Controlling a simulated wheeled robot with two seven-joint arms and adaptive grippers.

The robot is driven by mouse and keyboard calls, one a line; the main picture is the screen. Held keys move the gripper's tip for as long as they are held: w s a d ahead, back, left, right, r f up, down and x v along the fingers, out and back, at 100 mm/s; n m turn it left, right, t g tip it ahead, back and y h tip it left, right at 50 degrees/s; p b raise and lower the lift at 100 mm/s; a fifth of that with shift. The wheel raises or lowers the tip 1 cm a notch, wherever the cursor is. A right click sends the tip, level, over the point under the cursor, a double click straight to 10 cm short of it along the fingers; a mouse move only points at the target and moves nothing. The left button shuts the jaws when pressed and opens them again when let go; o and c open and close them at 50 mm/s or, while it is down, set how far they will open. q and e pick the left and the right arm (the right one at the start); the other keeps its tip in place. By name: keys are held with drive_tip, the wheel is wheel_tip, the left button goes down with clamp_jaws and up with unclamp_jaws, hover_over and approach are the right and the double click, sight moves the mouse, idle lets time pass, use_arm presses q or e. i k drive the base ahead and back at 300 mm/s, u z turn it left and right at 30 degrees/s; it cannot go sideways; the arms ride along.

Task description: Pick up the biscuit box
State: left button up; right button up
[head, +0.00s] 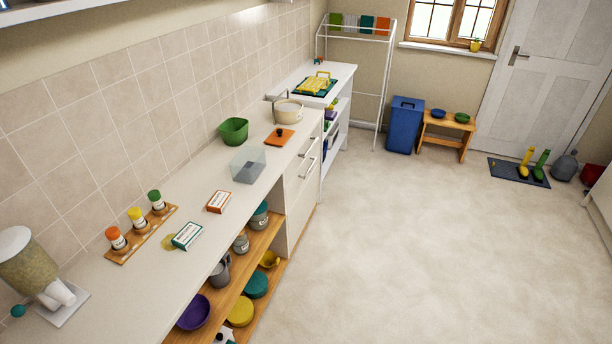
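Two small boxes lie flat on the long pale counter (150,285) in the head view. One is a white and teal box (187,235) towards the near part of the counter. The other is a white and orange box (218,201) a little farther along, close to the counter's front edge. Their print is too small to read, so I cannot tell which is the biscuit box. Neither of my grippers is in view.
A wooden rack with several capped jars (138,219) stands behind the boxes. A clear container (248,165) and a green bowl (234,131) stand farther along. A grain dispenser (33,265) is at near left. Open shelves (262,238) lie below the counter. The floor (400,240) is clear.

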sight(249, 165)
drive_tip(key=z, duration=0.85)
drive_tip(key=i, duration=1.95)
drive_tip(key=u, duration=1)
drive_tip(key=i, duration=0.8)
drive_tip(key=u, duration=1.05)
